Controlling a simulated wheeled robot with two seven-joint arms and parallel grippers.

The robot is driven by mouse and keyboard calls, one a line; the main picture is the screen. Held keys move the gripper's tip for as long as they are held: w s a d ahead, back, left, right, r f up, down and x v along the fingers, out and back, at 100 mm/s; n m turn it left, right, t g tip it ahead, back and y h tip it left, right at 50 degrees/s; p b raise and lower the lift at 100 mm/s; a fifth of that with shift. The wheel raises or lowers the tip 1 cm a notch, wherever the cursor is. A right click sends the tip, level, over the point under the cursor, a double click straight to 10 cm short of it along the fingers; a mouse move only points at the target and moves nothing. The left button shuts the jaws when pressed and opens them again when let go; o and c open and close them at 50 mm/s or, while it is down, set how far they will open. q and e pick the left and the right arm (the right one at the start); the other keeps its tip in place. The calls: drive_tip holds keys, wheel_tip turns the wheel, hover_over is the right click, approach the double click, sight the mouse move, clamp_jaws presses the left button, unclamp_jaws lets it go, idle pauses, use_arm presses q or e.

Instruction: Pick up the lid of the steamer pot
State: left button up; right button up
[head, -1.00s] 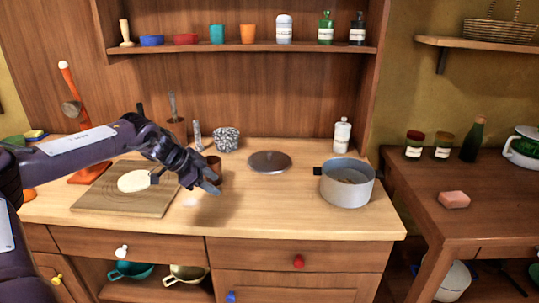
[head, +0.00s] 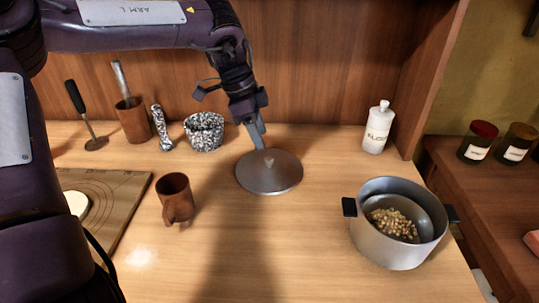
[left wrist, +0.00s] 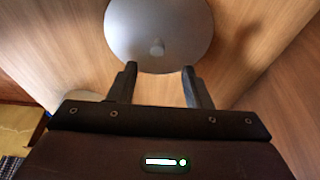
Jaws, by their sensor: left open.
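The steamer pot's lid (head: 270,178) is a round grey metal disc with a small knob in its middle. It lies flat on the wooden counter. In the left wrist view the lid (left wrist: 160,20) is at the top, with its knob just beyond and between the fingertips. My left gripper (head: 259,140) is over the far edge of the lid, pointing down; its two fingers (left wrist: 160,70) are apart with nothing between them. The steamer pot (head: 400,245) stands uncovered at the right, with small beige pieces inside. My right gripper is not in view.
A brown mug (head: 175,197) stands left of the lid, by a cutting board (head: 115,215). A speckled mortar (head: 204,131) and a white bottle (head: 377,128) stand at the back. Counter between lid and pot is clear.

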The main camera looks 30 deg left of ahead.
sight(268, 158)
use_arm(q)
drive_tip(key=x, duration=0.2)
drive_tip(key=shift+s+d+f, duration=0.15)
drive_tip(key=shift+d+f, duration=0.1)
drive_tip(key=x, duration=0.3)
drive_tip(key=shift+a+f+p, duration=0.1)
drive_tip(key=shift+f+p, duration=0.2)
drive_tip(key=shift+f, duration=0.1)
drive_tip(key=shift+d+f, duration=0.2)
drive_tip(key=shift+f, duration=0.35)
drive_tip(key=shift+w, duration=0.2)
clamp_jaws()
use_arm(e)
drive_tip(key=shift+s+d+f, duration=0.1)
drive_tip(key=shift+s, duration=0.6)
